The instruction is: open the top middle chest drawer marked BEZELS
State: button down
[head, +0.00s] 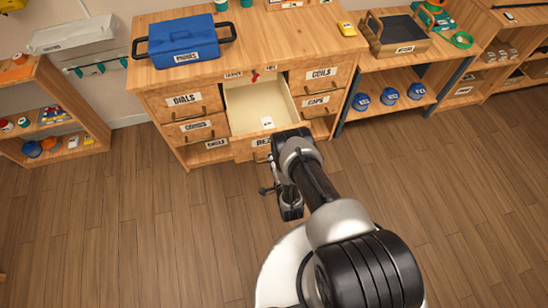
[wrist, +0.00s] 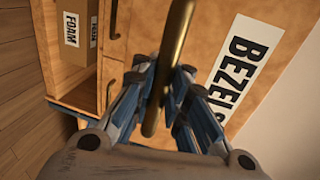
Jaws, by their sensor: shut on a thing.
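The drawer marked BEZELS (head: 242,151) stands pulled out from the top middle of the wooden chest, and its pale inside shows with a small white tag (head: 267,122) on its floor. In the wrist view its front carries the BEZELS label (wrist: 243,65). A brass bar handle (wrist: 181,25) crosses that view from the top. My gripper (wrist: 165,95) is shut on the handle, with the blue-grey fingers on either side of the bar. In the head view my arm hides the fingertips and part of the drawer front.
Drawers marked DIALS (head: 184,100) and CORDS flank the open drawer on the left, COILS (head: 321,75) and CAPS on the right; these look shut. A blue toolbox (head: 182,42) sits on the chest top. The wooden floor (head: 150,220) in front is clear.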

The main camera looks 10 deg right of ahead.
jog(key=shift+w+r, duration=0.15)
jog(key=c, duration=1.6)
grip_release()
jog(key=shift+s, duration=0.2)
jog(key=v, duration=0.7)
jog(key=shift+s, duration=0.2)
